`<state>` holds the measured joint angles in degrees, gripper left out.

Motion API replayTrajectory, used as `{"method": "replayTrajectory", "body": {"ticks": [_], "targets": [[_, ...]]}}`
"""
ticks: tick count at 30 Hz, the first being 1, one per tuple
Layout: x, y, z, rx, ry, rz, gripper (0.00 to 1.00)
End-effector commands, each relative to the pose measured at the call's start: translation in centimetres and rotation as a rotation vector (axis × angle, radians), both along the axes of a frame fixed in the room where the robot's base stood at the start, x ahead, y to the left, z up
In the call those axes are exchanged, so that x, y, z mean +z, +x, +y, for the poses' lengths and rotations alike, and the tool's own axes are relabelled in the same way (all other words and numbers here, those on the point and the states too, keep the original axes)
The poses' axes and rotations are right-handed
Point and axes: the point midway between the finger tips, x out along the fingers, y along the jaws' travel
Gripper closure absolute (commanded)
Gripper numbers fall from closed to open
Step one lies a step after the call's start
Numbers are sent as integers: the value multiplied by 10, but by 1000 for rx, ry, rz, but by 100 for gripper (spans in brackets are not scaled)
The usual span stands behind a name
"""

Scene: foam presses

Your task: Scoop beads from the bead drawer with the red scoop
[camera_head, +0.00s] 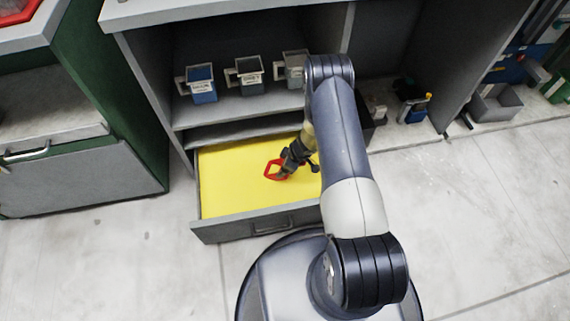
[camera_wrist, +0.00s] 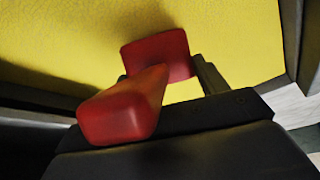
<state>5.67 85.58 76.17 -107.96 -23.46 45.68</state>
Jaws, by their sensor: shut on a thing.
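The red scoop (camera_head: 276,170) is in my gripper (camera_head: 289,167), over the open bead drawer (camera_head: 250,225) in the head view. In the wrist view the scoop (camera_wrist: 118,115) shows its thick handle close to the camera and its squarish end beyond, against the yellow. My gripper (camera_wrist: 165,110) is shut on the scoop. The yellow beads (camera_head: 232,180) fill the drawer as a flat, even surface. I cannot tell whether the scoop touches the beads or holds any. My arm hides the drawer's right side.
Several small labelled containers, one blue (camera_head: 201,84), stand on the shelf above the drawer. The drawer's front wall and handle (camera_head: 270,226) face my base. A green-sided cabinet (camera_head: 95,110) stands at the left. A grey bin (camera_head: 495,103) is at the right. The floor at the left is clear.

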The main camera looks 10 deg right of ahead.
Motion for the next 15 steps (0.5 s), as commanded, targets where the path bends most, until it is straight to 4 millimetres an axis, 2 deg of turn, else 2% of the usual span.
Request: {"method": "replayTrajectory", "body": {"ticks": [1, 15], "targets": [[-7, 0, 1, 0, 0, 0, 57], [-39, 2, 4, 0, 0, 1, 57]]}}
